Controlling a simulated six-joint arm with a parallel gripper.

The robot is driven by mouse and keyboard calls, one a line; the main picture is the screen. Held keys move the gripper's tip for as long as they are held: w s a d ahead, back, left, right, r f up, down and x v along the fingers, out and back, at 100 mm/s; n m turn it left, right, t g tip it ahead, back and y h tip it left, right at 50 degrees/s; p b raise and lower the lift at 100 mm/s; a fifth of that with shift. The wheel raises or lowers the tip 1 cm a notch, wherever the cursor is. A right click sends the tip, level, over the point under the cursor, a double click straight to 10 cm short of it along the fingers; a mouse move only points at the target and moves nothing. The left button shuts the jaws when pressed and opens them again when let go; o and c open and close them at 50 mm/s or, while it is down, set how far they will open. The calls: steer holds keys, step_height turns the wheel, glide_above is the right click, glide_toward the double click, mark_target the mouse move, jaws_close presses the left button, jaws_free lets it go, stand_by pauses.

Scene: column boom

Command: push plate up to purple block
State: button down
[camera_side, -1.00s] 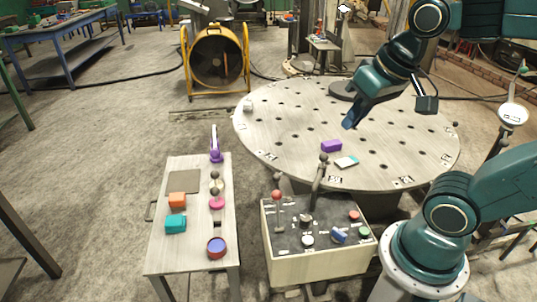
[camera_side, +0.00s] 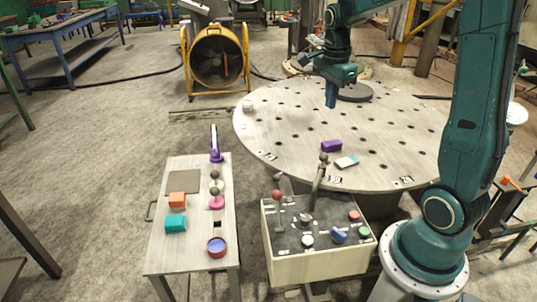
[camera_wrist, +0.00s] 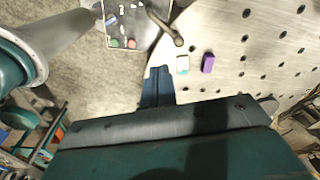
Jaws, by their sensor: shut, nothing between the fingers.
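A purple block (camera_side: 331,146) lies on the round, holed metal table (camera_side: 290,130). In the wrist view the plate (camera_wrist: 183,65) is left of the purple block (camera_wrist: 208,62), also apart. My gripper (camera_side: 331,104) points down, shut and empty, behind the block as the side view shows it. Its height above the table is hard to tell. In the wrist view my gripper (camera_wrist: 158,72) shows left of the plate, touching neither thing.
A dark disc (camera_side: 354,92) lies at the back of the round table. A control box (camera_side: 315,255) with upright levers stands at its front edge. A side table (camera_side: 190,255) with small coloured items is at left.

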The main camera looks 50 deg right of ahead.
steer(key=d+f+m+g+y, duration=0.1)
steer(key=d+f+m+g, duration=0.1)
steer(key=d+f+m, duration=0.9)
steer(key=m+g+y, duration=0.1)
steer(key=m+y, duration=0.1)
steer(key=m, duration=0.6)
glide_above(354, 170)
step_height(354, 170, down, 11)
steer(key=shift+w, duration=0.1)
steer(key=x, duration=1)
steer(key=shift+s+r, duration=0.1)
steer(key=shift+s, duration=0.15)
steer(key=shift+w+d, duration=0.5)
steer(key=shift+w, duration=0.4)
steer(key=shift+w+d, duration=0.5)
steer(key=shift+w, duration=0.35)
steer(key=shift+w, duration=0.1)
steer(key=shift+w+d, duration=0.55)
steer(key=shift+w, duration=0.35)
steer(key=shift+w+d, duration=0.5)
steer(key=shift+w, duration=0.4)
steer(key=shift+w+d, duration=0.55)
steer(key=shift+w, duration=0.35)
